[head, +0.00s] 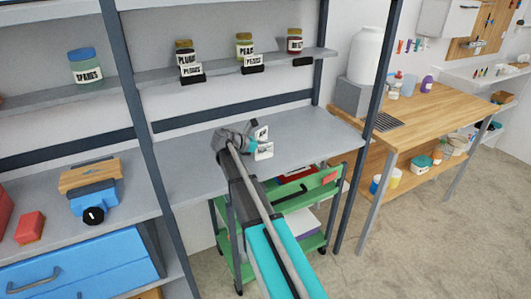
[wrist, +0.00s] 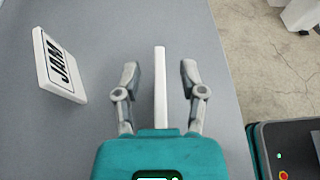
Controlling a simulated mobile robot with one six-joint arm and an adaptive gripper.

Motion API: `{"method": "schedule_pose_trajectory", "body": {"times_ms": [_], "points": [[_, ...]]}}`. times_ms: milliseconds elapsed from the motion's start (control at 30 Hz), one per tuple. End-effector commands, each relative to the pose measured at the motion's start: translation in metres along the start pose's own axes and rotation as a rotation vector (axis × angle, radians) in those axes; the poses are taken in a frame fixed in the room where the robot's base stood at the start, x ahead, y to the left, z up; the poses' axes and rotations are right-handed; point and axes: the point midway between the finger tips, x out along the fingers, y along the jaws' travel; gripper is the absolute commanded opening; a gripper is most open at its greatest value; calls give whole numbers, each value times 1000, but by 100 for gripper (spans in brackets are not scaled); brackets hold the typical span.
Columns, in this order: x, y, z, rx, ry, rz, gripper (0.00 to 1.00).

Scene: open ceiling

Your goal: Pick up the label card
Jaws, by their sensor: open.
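A white label card (wrist: 160,88) shows edge-on in the wrist view, between the two fingers of my gripper (wrist: 160,76). The fingers are open, with a gap on each side of the card. Its printed face is hidden in that view. A second white card (wrist: 60,66) with the word JAM stands apart to the left of the fingers. In the head view my gripper (head: 247,140) is over the grey middle shelf, beside two white cards, an upper one (head: 261,133) and a lower one (head: 264,151). Their print is too small to read there.
Jars with name cards (head: 190,76) stand on the upper shelf (head: 225,68). A dark holder (head: 303,61) sits below the right jar. A green cart (head: 306,193) is under the middle shelf (head: 310,135). A dark post (head: 372,110) rises on the right. The shelf's right part is clear.

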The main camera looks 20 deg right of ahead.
Motion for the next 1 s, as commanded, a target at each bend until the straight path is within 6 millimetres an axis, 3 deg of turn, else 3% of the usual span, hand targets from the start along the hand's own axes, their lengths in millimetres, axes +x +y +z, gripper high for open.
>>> {"method": "schedule_pose_trajectory", "body": {"times_ms": [233, 533, 1000], "points": [[0, 0, 0, 0, 0, 0, 53], [0, 0, 0, 0, 0, 0, 0], [-1, 0, 1, 0, 0, 0, 0]]}}
